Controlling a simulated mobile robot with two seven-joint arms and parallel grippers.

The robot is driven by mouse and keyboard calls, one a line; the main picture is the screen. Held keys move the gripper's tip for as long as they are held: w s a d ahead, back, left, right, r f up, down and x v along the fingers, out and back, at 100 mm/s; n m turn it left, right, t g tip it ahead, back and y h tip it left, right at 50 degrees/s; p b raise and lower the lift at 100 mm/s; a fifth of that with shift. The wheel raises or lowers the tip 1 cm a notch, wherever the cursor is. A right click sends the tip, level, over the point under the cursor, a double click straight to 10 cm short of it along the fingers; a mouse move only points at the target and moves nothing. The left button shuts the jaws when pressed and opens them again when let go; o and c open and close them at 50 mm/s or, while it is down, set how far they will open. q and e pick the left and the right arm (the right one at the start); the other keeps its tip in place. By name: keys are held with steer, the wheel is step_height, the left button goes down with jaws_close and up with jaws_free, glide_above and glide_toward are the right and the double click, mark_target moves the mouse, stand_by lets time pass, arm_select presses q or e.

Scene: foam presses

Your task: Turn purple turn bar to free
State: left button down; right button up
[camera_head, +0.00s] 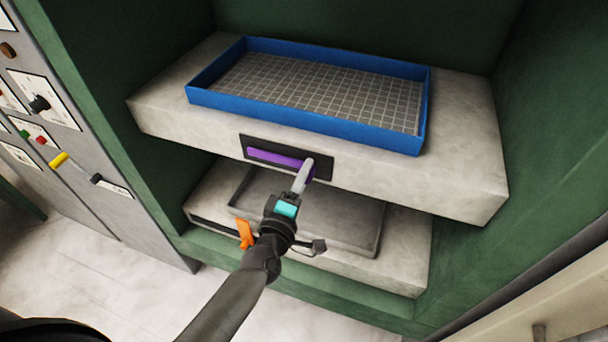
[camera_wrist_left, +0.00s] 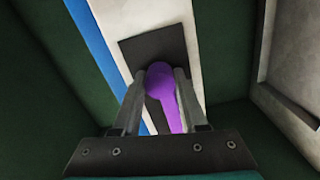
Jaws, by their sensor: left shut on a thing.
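The purple turn bar (camera_head: 274,157) is mounted on a dark plate (camera_head: 247,141) on the front face of the upper press slab. In the head view it lies roughly along the slab's edge, with its right end at my left gripper. My left gripper (camera_head: 306,166) is shut on that right, rounded end. The left wrist view shows the round purple end (camera_wrist_left: 160,76) between the two fingers, with the bar running toward the bottom of the picture. The gripper hides part of the bar. My right gripper is not in view.
A blue tray (camera_head: 304,125) with a grid floor sits on the upper slab (camera_head: 465,160). A lower slab (camera_head: 400,240) has a grey recess. An orange lever (camera_head: 244,233) is near my left wrist. Green walls flank the press; a control panel (camera_head: 70,150) stands left.

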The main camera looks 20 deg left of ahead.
arm_select(q)
steer(key=shift+c, duration=2.2)
jaws_free()
steer(key=shift+s, duration=0.1)
steer(key=s+b, duration=0.1)
steer(key=s, duration=1.4)
steer(key=shift+a, duration=0.25)
steer(key=s+f+m+g+b, duration=0.2)
steer(key=f+m+g, duration=0.1)
steer(key=f, duration=0.8)
steer(key=s+f+m+g+h+b, duration=0.1)
steer(key=s+f+m+g+b, duration=0.2)
steer(key=f, duration=0.8)
steer(key=s+f+m+g+b, duration=0.2)
steer(key=f+m, duration=0.2)
steer(key=f, duration=0.7)
steer(key=s+a+f+m+g+b, duration=0.2)
steer(key=s+f+m+g, duration=0.2)
steer(key=s+f, duration=0.6)
steer(key=s+a+f+m+g+y+b, duration=0.1)
steer(key=s+f+m+g, duration=0.3)
steer(key=s+f, duration=0.5)
steer(key=shift+s+a+f+g+y+b, duration=0.35)
steer(key=shift+s+g+b, duration=0.15)
steer(key=shift+s+b, duration=0.25)
